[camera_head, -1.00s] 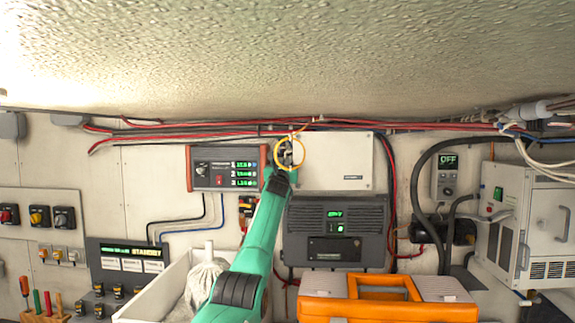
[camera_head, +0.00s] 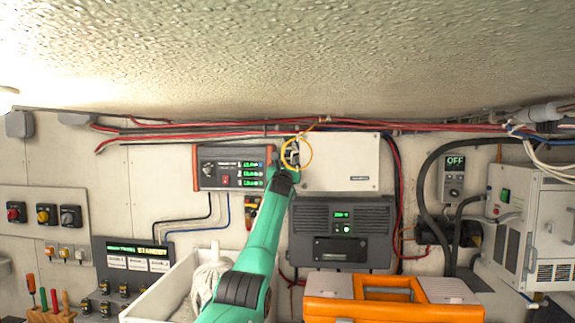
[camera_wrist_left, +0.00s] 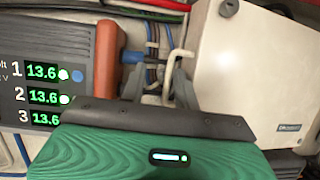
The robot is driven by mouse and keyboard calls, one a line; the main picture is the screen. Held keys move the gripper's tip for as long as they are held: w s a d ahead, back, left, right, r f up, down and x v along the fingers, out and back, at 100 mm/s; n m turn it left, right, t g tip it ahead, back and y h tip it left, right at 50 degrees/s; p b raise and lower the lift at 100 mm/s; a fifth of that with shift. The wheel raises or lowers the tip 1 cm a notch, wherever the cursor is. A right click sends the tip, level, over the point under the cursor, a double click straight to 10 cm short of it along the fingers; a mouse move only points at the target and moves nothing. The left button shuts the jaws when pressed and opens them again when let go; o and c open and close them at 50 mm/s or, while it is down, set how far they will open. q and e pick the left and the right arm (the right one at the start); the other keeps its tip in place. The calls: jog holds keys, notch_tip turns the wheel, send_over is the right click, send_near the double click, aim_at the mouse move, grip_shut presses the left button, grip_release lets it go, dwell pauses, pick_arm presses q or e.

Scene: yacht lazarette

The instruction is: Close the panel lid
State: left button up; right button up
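A white panel lid (camera_head: 350,162) is on the wall box at the upper middle, right of the meter unit. It also shows large on the right in the left wrist view (camera_wrist_left: 255,75). I cannot tell how far it stands from shut. My left gripper (camera_head: 290,158) is at the lid's left edge. In the left wrist view its grey fingers (camera_wrist_left: 160,85) are apart, with a pale bent bar and cables seen beyond them. Contact with the lid is unclear. My right gripper is not in view.
A meter unit (camera_head: 234,168) is just left of the gripper. A yellow cable loop (camera_head: 308,154) shows around the gripper's tip. A dark charger (camera_head: 372,222) is below the lid, above an orange toolbox (camera_head: 330,307). Red cables run above.

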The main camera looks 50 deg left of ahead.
pick_arm(q)
jog(key=shift+s, duration=0.1)
jog(key=b+v, duration=0.3)
jog(key=v, duration=1)
jog(key=shift+s+d+f+b, duration=0.2)
jog(key=shift+b, duration=0.1)
jog(key=shift+c, duration=0.4)
